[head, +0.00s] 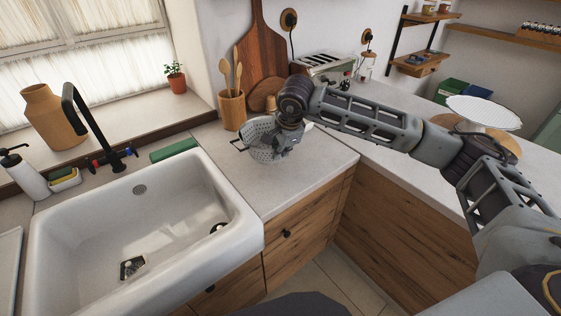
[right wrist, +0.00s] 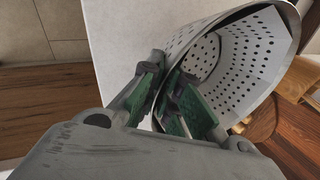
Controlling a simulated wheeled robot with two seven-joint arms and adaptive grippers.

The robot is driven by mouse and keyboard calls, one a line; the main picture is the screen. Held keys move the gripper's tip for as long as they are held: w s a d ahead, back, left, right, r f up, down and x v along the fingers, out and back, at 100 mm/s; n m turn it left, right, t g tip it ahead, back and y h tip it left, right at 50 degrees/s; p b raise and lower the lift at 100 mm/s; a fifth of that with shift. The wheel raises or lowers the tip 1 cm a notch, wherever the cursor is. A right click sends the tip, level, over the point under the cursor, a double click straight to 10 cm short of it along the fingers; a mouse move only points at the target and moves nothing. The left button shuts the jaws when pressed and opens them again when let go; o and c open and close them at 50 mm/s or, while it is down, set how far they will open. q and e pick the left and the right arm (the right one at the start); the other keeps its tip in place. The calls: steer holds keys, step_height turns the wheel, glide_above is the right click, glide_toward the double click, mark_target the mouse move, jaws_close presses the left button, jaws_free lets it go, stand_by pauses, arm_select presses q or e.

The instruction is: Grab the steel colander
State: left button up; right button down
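The steel colander (head: 258,134) is a grey perforated bowl at the counter corner right of the sink in the head view. It looks tilted, and I cannot tell whether its base touches the counter. My right gripper (head: 282,146) is at its right side. In the right wrist view the colander (right wrist: 238,62) opens toward the camera. The green-padded fingers of the right gripper (right wrist: 168,84) are closed about its wall at the rim, one outside and one inside. The gripper partly hides the near rim. My left gripper is not in view.
A utensil crock (head: 232,111) and wooden boards (head: 262,45) stand close behind the colander. The white sink (head: 60,240) is at the left. A toaster (head: 322,63) stands behind my right arm. The counter (head: 300,178) in front of the colander is clear.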

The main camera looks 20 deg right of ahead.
step_height(320, 180, up, 2)
steer(key=shift+r, duration=0.1)
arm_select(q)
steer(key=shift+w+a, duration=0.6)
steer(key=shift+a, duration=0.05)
arm_select(e)
steer(key=shift+r, duration=0.35)
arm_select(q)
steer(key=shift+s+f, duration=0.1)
